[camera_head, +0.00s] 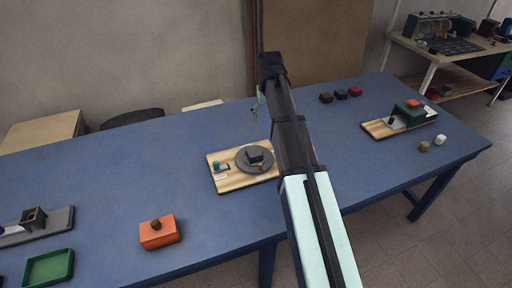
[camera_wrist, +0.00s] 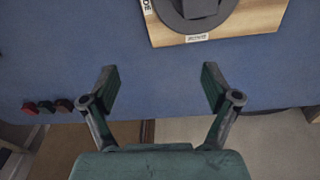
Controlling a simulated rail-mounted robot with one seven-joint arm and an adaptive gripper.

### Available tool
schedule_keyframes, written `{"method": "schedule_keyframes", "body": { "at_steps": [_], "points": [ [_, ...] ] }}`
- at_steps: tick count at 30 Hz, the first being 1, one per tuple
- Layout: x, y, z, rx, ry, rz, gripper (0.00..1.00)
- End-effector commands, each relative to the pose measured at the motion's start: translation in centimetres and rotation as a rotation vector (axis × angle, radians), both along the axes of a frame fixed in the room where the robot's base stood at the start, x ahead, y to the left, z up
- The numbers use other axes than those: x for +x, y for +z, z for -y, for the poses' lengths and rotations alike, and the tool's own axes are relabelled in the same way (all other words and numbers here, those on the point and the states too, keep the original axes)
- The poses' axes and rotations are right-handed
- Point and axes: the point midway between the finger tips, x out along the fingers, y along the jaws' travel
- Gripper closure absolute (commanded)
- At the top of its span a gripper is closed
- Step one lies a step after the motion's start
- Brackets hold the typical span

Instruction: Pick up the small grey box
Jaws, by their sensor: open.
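A small dark grey box (camera_head: 254,154) sits on a round grey disc (camera_head: 243,165) on a wooden board (camera_head: 228,183) in the middle of the table. In the wrist view, the box (camera_wrist: 198,8) is cut off by the top edge, with part of the disc (camera_wrist: 182,23) and board (camera_wrist: 255,20) around it. My gripper (camera_wrist: 160,88) is open, with nothing between its fingers. It is above the table's far side, apart from the box. In the head view, my arm hides most of the gripper and covers the board's right side.
Three small blocks (camera_head: 341,94) lie at the back right. A second board (camera_head: 377,129) carries a green device. An orange box (camera_head: 159,233) and a green tray (camera_head: 49,268) are at the front left. The blue table (camera_head: 110,178) is clear left of the middle board.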

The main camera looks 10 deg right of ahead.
Motion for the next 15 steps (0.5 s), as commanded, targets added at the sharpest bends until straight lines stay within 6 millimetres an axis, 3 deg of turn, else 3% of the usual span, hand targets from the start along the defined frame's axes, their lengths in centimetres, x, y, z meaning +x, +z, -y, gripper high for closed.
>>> {"method": "schedule_keyframes", "body": {
  "at_steps": [1, 3, 6, 10, 15],
  "points": [
    [-0.8, 1.2, -2.2, 0.01, 0.049, -0.032, 0.12],
    [-1.8, 1.7, -4.3, 0.022, 0.102, -0.072, 0.12],
    [-2.7, 2.1, -6.0, 0.031, 0.147, -0.106, 0.12],
    [-3.1, 1.4, -6.6, 0.035, 0.164, -0.121, 0.12],
    [-3.1, -1.1, -6.5, 0.035, 0.162, -0.122, 0.12]
  ]
}}
